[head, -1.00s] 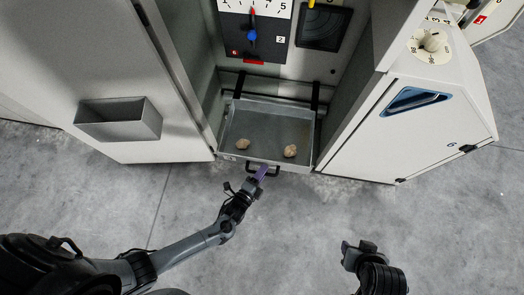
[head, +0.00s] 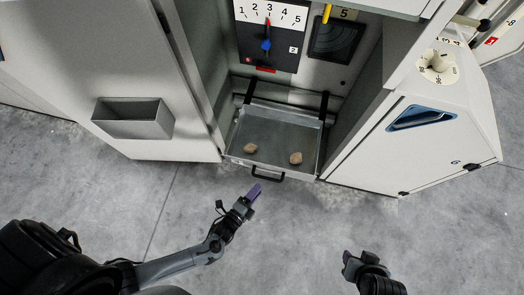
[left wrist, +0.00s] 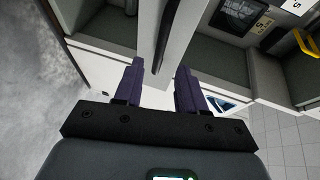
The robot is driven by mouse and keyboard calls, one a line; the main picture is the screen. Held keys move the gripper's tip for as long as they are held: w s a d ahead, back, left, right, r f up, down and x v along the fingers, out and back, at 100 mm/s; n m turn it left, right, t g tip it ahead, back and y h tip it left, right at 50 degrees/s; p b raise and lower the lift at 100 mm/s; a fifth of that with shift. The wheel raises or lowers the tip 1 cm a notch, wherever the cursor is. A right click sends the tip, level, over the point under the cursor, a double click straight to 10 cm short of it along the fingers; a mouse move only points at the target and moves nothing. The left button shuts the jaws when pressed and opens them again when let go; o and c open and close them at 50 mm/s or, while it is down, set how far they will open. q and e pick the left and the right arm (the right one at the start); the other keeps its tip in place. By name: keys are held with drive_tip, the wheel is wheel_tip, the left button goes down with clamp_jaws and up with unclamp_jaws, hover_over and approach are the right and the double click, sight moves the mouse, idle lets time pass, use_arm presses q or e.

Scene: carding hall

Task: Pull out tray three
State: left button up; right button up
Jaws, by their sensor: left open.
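A grey metal tray (head: 233,150) sticks out from the open bay of the cabinet in the head view, with two beige lumps (head: 295,158) in it. No number on it is readable. Its dark handle (head: 268,177) is on the front face. My left gripper (head: 254,191), with purple fingers, is open and empty, just in front of the handle and apart from it. In the left wrist view my left gripper's fingers (left wrist: 160,80) stand apart, with a pale panel and a dark bar (left wrist: 167,40) beyond them. My right gripper (head: 352,260) is at the lower right, its fingers unclear.
Open cabinet doors flank the bay; the left one carries a grey bin (head: 133,118). A panel numbered 1 to 5 (head: 268,35) with a blue knob is above the tray. A white cabinet (head: 420,140) stands right. Grey floor in front is clear.

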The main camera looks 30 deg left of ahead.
use_arm(q)
drive_tip(key=shift+v, duration=1.5)
